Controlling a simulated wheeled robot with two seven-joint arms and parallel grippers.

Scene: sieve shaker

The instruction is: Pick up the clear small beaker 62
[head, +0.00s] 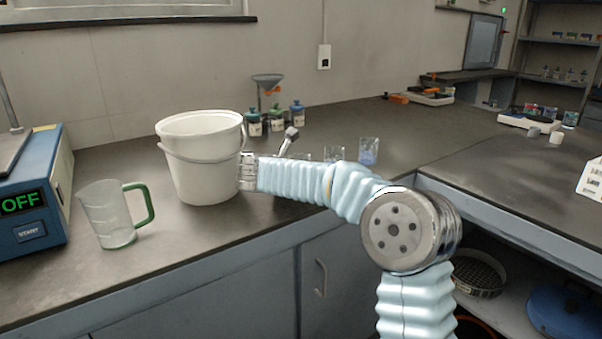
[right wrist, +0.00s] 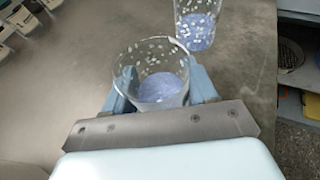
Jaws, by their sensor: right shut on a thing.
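A clear small beaker (right wrist: 160,90) with white markings and blue-violet contents stands between the two blue fingers of my right gripper (right wrist: 160,84) in the right wrist view. The fingers are shut on its sides. I cannot read a number on it. A second similar beaker (right wrist: 196,30) stands just beyond, to the upper right, apart from the gripper. In the head view, small clear beakers (head: 368,150) show behind my right arm, which hides their lower parts in places and the right gripper's fingers. My left gripper is not in view.
A white bucket (head: 200,160) stands close to my right arm. A clear jug with a green handle (head: 115,213) and a blue device showing OFF (head: 35,190) are at the left. Dark bottles (head: 276,119) and a funnel stand (head: 267,85) are behind.

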